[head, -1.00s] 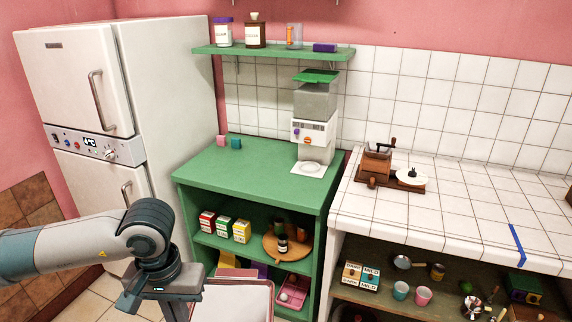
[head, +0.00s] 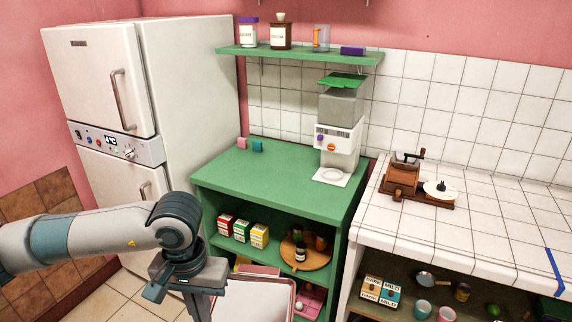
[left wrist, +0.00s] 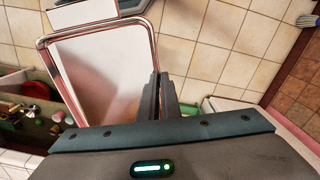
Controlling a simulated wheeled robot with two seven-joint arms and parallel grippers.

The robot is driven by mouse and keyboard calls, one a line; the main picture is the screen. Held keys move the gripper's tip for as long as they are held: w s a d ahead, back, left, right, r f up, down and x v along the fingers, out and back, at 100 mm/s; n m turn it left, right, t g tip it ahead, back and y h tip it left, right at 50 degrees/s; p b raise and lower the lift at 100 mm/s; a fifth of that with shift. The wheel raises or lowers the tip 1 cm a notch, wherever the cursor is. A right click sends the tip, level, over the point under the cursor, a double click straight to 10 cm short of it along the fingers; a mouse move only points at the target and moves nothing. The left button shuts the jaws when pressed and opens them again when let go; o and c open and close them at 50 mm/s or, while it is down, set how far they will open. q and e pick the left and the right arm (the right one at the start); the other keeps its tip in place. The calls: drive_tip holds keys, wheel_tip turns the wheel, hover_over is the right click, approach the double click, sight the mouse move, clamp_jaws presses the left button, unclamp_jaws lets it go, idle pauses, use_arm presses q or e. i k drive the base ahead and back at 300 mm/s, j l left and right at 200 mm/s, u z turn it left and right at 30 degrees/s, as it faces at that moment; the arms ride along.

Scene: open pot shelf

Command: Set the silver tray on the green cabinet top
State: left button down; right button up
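The silver tray (head: 258,303) is at the bottom edge of the head view, in front of the green cabinet and below its top; its lower part is cut off. In the left wrist view the tray (left wrist: 100,65) shows a pale flat base and a shiny raised rim. My left gripper (left wrist: 160,90) has its fingers close together on the tray's rim, holding it at one side. In the head view the left gripper (head: 203,305) is beside the tray's left edge. The green cabinet top (head: 275,185) is mostly bare. My right gripper is not in view.
A white dispenser (head: 338,140) stands at the cabinet top's right rear, and a pink cup (head: 243,143) and a teal cup (head: 257,146) at its back left. The front and middle are free. A green wall shelf (head: 300,55) hangs above. The white fridge (head: 185,100) stands left.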

sight(263, 176)
drive_tip(key=i+l, duration=0.1)
drive_tip(key=i, duration=0.55)
drive_tip(key=i+l, duration=0.1)
drive_tip(key=i, duration=0.55)
